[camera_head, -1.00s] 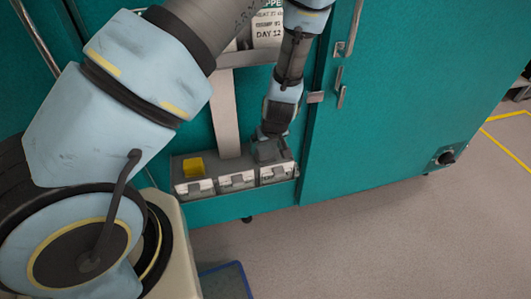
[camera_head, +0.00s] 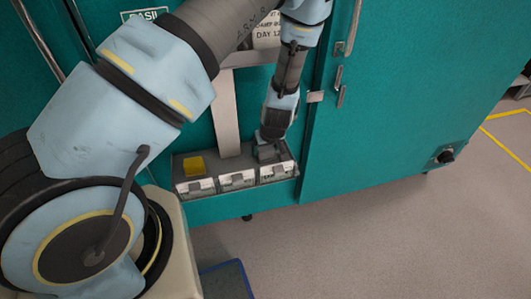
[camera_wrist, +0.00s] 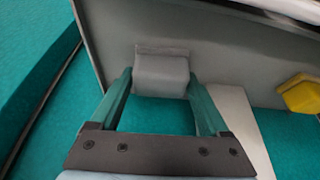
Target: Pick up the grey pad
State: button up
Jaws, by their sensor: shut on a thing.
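The grey pad (camera_wrist: 161,74) is a small pale grey block. In the wrist view it sits between the two fingers of my gripper (camera_wrist: 160,82), whose tips meet its sides. My gripper is shut on it. In the head view my gripper (camera_head: 268,142) points down at the right compartment of a grey three-part tray (camera_head: 225,165). The pad (camera_head: 266,153) shows small there, partly hidden below the fingers, at the right compartment. I cannot tell whether it is clear of the tray floor.
A yellow pad (camera_head: 194,166) lies in the tray's left compartment. The tray, with white front labels, sits low against a teal cabinet (camera_head: 400,90). A pale upright bar (camera_head: 224,115) stands behind its middle. A blue-edged item (camera_head: 225,280) lies on the floor; floor to the right is open.

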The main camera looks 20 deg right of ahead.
aim_at(267, 149)
jog(key=c, duration=0.5)
jog(key=shift+s+r+b, duration=0.3)
jog(key=shift+s+b, duration=0.05)
notch_tip(267, 149, up, 11)
jog(key=s+a, duration=0.2)
jog(key=s, duration=1.7)
jog(key=shift+a+b, duration=0.2)
jog(key=shift+b, duration=0.2)
